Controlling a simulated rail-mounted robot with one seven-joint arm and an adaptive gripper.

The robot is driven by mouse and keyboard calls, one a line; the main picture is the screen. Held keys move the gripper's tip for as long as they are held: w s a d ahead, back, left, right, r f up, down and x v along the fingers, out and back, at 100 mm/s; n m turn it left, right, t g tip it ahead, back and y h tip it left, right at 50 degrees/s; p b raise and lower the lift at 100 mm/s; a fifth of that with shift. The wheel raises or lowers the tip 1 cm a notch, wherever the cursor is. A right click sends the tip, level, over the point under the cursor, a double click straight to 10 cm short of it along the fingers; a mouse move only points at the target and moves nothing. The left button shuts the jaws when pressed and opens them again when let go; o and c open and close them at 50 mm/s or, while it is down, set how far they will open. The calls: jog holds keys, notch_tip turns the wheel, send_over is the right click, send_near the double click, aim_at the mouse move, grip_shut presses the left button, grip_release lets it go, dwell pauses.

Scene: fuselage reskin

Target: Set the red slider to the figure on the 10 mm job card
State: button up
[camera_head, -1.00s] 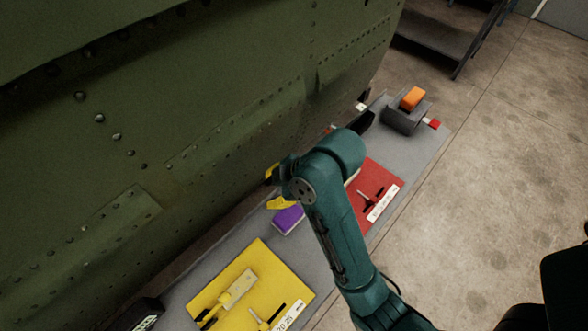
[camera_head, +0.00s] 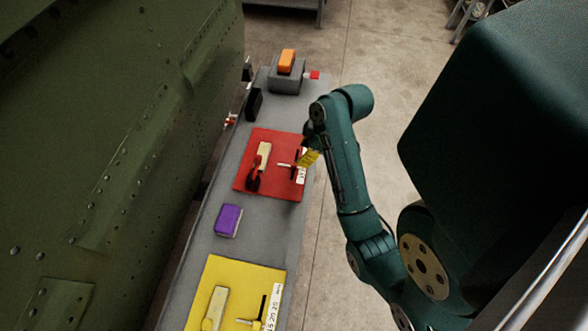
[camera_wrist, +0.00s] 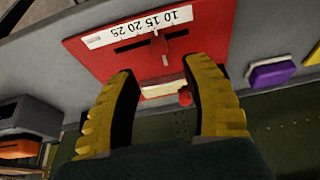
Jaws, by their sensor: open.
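The red board (camera_head: 243,172) lies on the grey bench and carries a slot with a slider, whose pale pointer and cross-piece (camera_wrist: 164,46) show in the wrist view. A white scale strip (camera_wrist: 98,40) beside the slot bears 10, 15, 20 and 25. The pointer stands near the middle of the slot; I cannot tell its exact figure. My gripper (camera_head: 309,158) has yellow fingers and is over the scale side of the red board. In the wrist view my gripper (camera_wrist: 160,78) is open and empty, with the slider beyond the fingertips. I cannot make out a 10 mm job card.
A purple block (camera_head: 228,220) and a yellow board (camera_head: 213,275) with its own slider lie nearer on the bench (camera_head: 265,225). An orange block (camera_head: 287,61) sits on a grey holder at the far end. The green fuselage (camera_head: 120,130) walls the left side; open floor is right.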

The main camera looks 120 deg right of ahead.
aim_at(295, 164)
jog(key=b+x, duration=0.1)
jog(key=x, duration=0.7)
grip_shut()
jog(key=shift+a, duration=0.1)
